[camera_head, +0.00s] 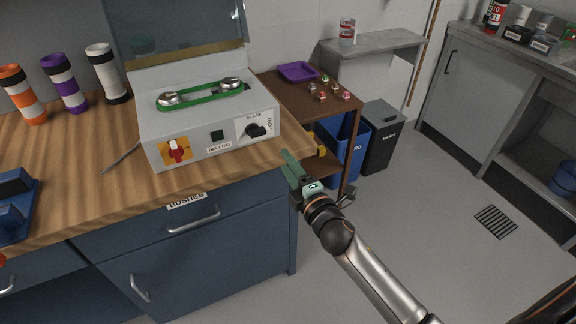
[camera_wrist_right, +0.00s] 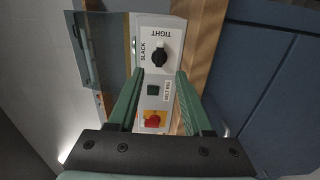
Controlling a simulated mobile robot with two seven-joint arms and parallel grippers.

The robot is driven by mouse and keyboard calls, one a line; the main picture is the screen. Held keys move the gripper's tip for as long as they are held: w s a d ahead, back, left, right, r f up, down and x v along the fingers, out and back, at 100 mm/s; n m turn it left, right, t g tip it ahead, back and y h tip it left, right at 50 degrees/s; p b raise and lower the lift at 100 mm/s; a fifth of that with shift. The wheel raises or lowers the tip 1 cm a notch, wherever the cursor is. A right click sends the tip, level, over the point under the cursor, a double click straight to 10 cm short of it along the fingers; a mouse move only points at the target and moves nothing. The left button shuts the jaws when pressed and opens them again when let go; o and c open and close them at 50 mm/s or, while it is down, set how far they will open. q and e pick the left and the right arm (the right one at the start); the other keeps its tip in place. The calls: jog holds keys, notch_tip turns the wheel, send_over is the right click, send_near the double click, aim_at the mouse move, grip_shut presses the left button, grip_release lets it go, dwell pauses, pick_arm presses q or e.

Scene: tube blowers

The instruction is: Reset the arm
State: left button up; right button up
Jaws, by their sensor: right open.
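My right gripper (camera_head: 288,160) is open and empty, just off the front right corner of the wooden bench. Its two green fingers also show in the right wrist view (camera_wrist_right: 160,76), pointing at the front panel of the belt rig. The white belt rig (camera_head: 168,127) stands on the bench with its lid up, a green belt around two metal pulleys. Its front carries a black SLACK/TIGHT knob (camera_wrist_right: 160,53), a dark green square button (camera_wrist_right: 153,90) and a red switch on a yellow plate (camera_wrist_right: 153,120). The fingers appear apart from the panel. My left gripper is not in view.
Orange, purple and white banded tubes (camera_head: 65,84) stand at the bench's back left. A blue object (camera_head: 15,205) sits at its left edge. A brown side table (camera_head: 310,100) holds a purple tray (camera_head: 298,71). Blue and black bins (camera_head: 380,140) stand beside it. The right floor is clear.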

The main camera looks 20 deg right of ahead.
jog(key=s+a+f+m+g+p, duration=0.1)
jog(key=s+f+m+g, duration=0.3)
jog(key=s+f+m, duration=0.4)
jog(key=s+a+f+m+g+y+p, duration=0.1)
jog(key=s+a+f+m+g, duration=0.3)
jog(key=s, duration=1.4)
notch_tip(320, 180, down, 8)
jog(key=m+g, duration=0.1)
jog(key=m, duration=0.3)
jog(key=shift+s+f+p, duration=0.15)
jog(key=shift+s+p, duration=0.05)
jog(key=shift+p, duration=0.15)
